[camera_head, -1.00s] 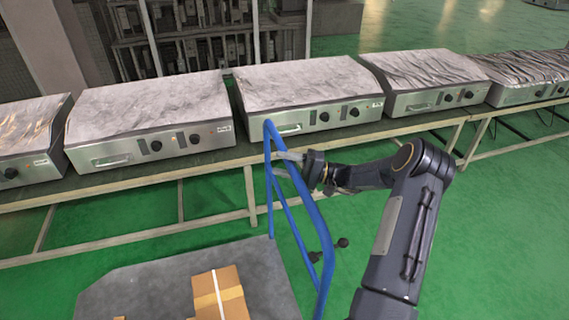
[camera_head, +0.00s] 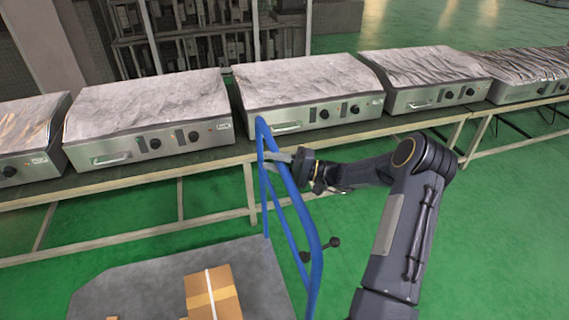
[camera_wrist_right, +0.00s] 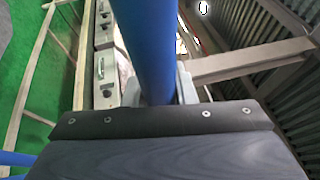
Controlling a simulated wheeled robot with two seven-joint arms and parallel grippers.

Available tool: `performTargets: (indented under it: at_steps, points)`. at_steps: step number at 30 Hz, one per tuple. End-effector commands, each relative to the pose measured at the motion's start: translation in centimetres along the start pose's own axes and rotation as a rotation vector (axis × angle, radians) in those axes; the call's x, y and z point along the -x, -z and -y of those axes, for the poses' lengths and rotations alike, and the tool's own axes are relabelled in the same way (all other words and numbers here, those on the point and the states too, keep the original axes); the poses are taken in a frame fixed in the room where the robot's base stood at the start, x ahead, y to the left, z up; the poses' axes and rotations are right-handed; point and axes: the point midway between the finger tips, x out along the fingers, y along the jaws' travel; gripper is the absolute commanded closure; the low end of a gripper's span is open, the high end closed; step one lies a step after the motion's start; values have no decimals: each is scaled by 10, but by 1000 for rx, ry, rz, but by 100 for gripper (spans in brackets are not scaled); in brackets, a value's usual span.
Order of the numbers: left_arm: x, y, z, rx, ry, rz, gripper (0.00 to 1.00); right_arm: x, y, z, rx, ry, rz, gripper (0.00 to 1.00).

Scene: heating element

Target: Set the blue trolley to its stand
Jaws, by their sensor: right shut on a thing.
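The blue trolley shows in the head view as a tall blue tube handle (camera_head: 304,222) on a grey flat deck (camera_head: 150,275). My right gripper (camera_head: 281,158) is shut on the upper part of the blue handle. In the right wrist view the blue tube (camera_wrist_right: 146,50) runs between the two light grey fingers of the right gripper (camera_wrist_right: 158,88). A cardboard box (camera_head: 212,296) with a pale strap stands on the deck. The near part of the trolley is cut off by the picture edge. No stand can be made out for certain. My left gripper is not in view.
A long bench (camera_head: 130,186) with a line of silver heating units (camera_head: 310,92) runs across just beyond the trolley. Shelving (camera_head: 205,35) stands behind it. Green floor (camera_head: 480,240) is open to the right of my right arm.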

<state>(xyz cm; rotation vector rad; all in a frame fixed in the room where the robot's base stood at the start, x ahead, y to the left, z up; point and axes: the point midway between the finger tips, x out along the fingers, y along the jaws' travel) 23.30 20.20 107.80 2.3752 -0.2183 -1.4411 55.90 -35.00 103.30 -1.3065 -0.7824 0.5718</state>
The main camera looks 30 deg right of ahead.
Motion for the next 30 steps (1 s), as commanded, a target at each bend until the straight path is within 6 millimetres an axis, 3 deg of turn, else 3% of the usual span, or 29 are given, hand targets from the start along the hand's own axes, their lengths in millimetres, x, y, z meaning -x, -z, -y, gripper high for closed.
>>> performTargets:
  at_steps: [1,14,30]
  points:
    - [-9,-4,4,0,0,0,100,-17,-11,-9,-6,2,25,100]
    - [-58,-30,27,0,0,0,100,-123,-59,-36,-4,1,29,100]
    - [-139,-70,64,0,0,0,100,-254,-115,-66,-4,0,24,100]
